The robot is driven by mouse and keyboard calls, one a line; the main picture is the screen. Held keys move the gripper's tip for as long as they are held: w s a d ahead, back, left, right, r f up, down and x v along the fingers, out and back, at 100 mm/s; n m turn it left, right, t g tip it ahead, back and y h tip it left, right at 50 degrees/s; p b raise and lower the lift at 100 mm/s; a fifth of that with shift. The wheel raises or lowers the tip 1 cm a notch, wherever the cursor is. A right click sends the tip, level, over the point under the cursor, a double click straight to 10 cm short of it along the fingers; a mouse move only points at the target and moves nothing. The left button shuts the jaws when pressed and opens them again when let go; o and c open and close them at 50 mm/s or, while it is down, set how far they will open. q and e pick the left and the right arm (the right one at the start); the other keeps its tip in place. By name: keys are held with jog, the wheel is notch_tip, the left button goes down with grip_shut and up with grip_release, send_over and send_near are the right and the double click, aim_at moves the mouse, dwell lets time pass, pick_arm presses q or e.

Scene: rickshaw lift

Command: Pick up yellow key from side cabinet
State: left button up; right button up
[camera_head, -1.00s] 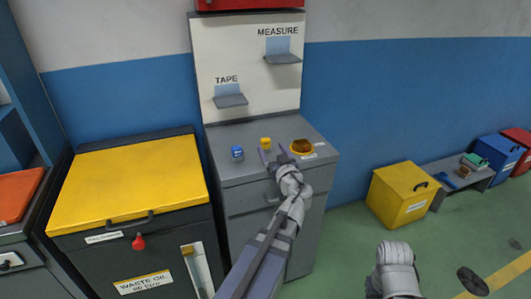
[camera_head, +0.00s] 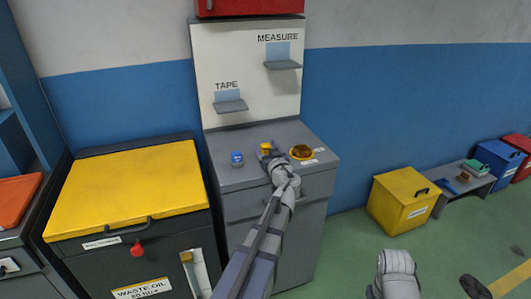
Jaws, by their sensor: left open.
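A small yellow object (camera_head: 265,147), which looks like the yellow key, is on top of the grey side cabinet (camera_head: 232,176). My left gripper (camera_head: 270,152) reaches over the cabinet top from the front. Its jaws are open and close around the yellow object, which is partly hidden by them. I cannot tell whether they touch it. My right arm shows only as a pale link at the bottom right, and its gripper is not seen.
A back panel with TAPE and MEASURE shelves (camera_head: 283,64) rises behind. A yellow-lidded waste oil bin (camera_head: 125,190) stands left.

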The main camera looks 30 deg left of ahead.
pick_arm(q)
jog(key=shift+a, duration=0.1)
jog(key=shift+c, duration=0.4)
grip_shut()
